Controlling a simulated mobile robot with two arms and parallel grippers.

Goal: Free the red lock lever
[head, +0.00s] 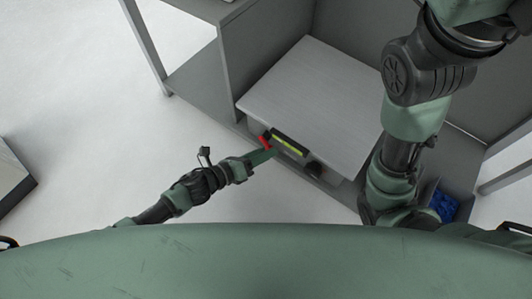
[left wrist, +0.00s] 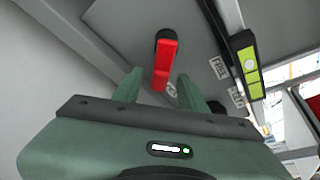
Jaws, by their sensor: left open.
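The red lock lever (head: 265,141) is on the front of a grey box with a flat lid (head: 315,85). In the left wrist view the lever (left wrist: 164,65) is a red bar on a dark round pivot, on a grey panel with small white labels. My left gripper (head: 270,154) comes in from the left, close to the lever. In the left wrist view its two open fingers (left wrist: 157,88) stand either side of the lever's lower end, with gaps showing; I cannot tell whether they touch it. My right gripper is not in view; only my right arm shows.
A black handle with a yellow-green strip (head: 290,146) is right of the lever, also in the left wrist view (left wrist: 247,65). A dark knob (head: 313,169) sits further right. Grey walls (head: 250,45) flank the box. A blue item (head: 443,207) lies at lower right.

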